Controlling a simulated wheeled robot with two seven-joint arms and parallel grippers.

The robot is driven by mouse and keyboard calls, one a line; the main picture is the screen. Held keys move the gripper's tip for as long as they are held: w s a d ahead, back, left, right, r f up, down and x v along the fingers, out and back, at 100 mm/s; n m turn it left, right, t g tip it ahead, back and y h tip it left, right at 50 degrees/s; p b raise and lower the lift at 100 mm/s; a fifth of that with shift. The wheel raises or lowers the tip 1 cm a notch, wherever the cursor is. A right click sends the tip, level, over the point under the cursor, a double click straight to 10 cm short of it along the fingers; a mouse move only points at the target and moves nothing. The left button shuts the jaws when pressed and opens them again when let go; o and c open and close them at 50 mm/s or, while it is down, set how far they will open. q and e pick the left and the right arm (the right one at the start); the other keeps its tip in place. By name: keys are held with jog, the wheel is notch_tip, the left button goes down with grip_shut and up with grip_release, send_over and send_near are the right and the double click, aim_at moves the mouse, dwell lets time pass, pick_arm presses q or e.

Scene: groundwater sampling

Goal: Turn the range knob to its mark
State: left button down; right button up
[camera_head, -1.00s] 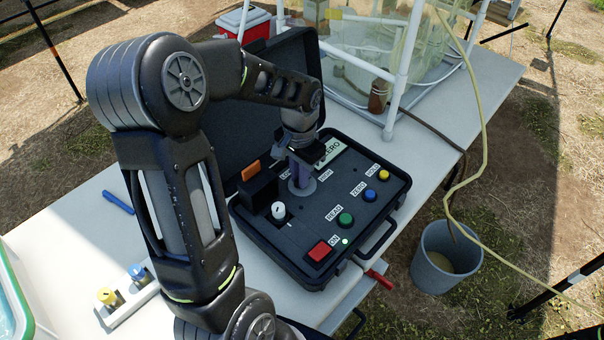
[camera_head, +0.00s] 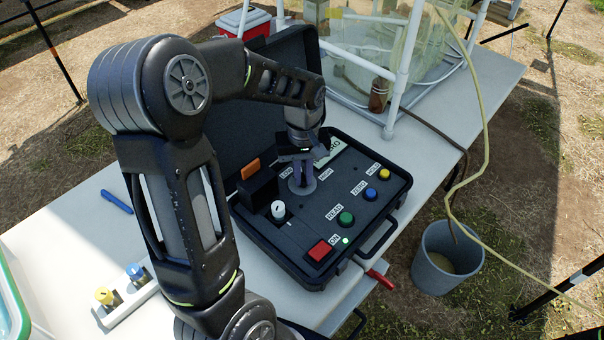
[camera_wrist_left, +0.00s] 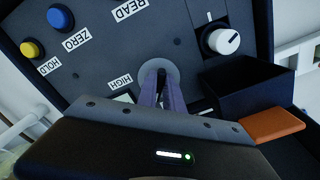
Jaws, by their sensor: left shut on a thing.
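My left gripper (camera_head: 303,180) reaches down onto the instrument panel (camera_head: 318,220) in the open black case. It is shut on the range knob, which sits on a round grey disc between the LOW and HIGH labels. In the left wrist view the two purple-grey fingers (camera_wrist_left: 161,92) close around the dark range knob (camera_wrist_left: 161,74) in front of the grey disc (camera_wrist_left: 174,70). The HIGH label (camera_wrist_left: 121,81) is beside the disc. The fingers and gripper body hide most of the knob, and I cannot see its mark clearly. My right gripper is not in view.
A white knob (camera_head: 278,209), a red ON button (camera_head: 319,251), and green (camera_head: 346,218), blue (camera_head: 370,193) and yellow (camera_head: 384,174) buttons surround the work spot. A black box with an orange piece (camera_head: 250,170) stands left. The case lid (camera_head: 225,115) rises behind.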

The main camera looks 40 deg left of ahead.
pick_arm(q)
jog(key=n, duration=0.3)
jog(key=shift+w+n, duration=0.2)
jog(key=shift+n, duration=0.2)
jog(key=n, duration=0.3)
jog(key=shift+w+n, duration=0.1)
jog(key=shift+n, duration=0.3)
jog(key=c, duration=1.4)
grip_release()
jog(key=shift+d, duration=0.1)
notch_tip(320, 180, up, 8)
jog(key=shift+f, duration=0.1)
